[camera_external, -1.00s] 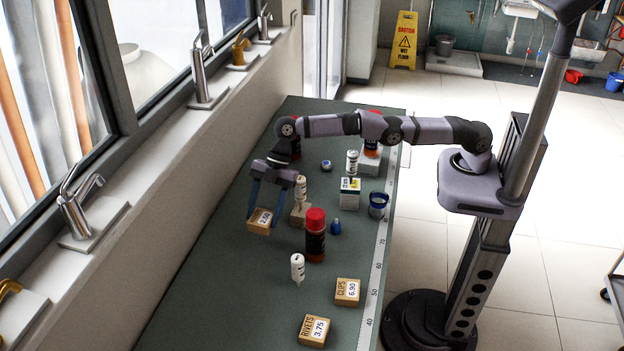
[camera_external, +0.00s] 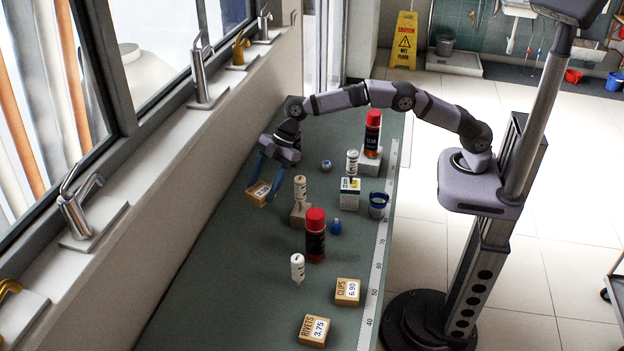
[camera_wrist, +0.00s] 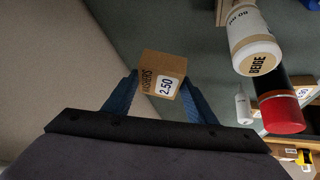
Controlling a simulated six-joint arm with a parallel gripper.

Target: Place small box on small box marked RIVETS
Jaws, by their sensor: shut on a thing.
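My gripper (camera_external: 271,178) is shut on a small tan box (camera_external: 258,193) and holds it above the far left part of the bench, tilted in the external view. In the wrist view the box (camera_wrist: 161,76) sits between the blue fingers and reads "...SHERS" and 2.50. The small box marked RIVETS (camera_external: 313,330), priced 3.75, lies on the bench at the near end. Nothing is on its top. My gripper is well away from it, toward the far end.
A box marked CLIPS (camera_external: 347,292) lies beside the RIVETS box. A white bottle (camera_external: 297,268), a red-capped can (camera_external: 315,235) and a blue bottle (camera_external: 336,227) stand between. Another white bottle (camera_external: 300,188) stands on a block close to my gripper. A wall (camera_external: 190,190) borders the left.

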